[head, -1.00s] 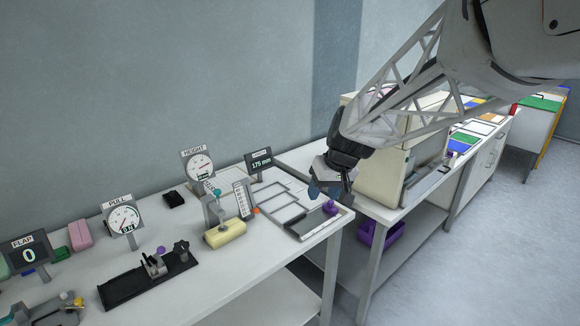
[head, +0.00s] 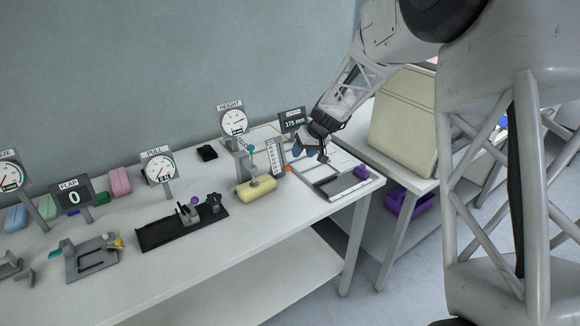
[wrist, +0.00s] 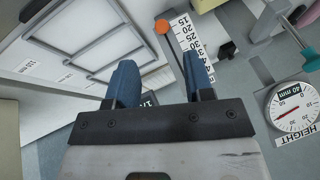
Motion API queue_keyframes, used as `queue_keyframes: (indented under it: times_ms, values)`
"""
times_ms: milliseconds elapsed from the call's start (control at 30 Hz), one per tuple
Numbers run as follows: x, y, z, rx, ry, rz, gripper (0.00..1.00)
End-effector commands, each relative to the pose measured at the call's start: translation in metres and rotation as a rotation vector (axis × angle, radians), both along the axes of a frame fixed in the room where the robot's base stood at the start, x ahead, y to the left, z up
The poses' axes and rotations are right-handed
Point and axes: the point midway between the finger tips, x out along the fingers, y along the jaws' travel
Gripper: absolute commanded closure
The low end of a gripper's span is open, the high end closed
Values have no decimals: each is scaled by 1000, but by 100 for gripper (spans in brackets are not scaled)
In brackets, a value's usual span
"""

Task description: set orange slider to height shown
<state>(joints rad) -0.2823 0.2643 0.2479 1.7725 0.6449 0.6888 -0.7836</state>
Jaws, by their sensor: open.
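The orange slider (head: 288,169) is a small round knob at the lower edge of an upright white number scale (head: 275,157). In the wrist view the orange knob (wrist: 162,26) sits beside the scale (wrist: 194,45), whose printed numbers include 15 to 35. The HEIGHT dial (head: 233,122) stands behind; in the wrist view the dial (wrist: 293,106) has a small readout that looks like 40 mm. My gripper (head: 313,150) is to the right of the scale, above the table. Its blue fingers (wrist: 155,75) are apart with nothing between them, and the knob lies just beyond the fingertips in the picture.
A sign reading 175 mm (head: 292,121) is behind my gripper. The black PULL fixture (head: 182,222) is farther left.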

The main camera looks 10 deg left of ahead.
Motion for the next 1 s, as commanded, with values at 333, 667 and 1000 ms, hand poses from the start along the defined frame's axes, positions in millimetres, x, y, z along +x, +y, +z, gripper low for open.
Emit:
queue_keyframes:
  times_ms: [333, 667, 1000]
  values:
    - [16, 18, -19, 11, -7, 21, 52]
    - [15, 18, -19, 10, -7, 21, 52]
    - [18, 27, -37, 9, -6, 21, 52]
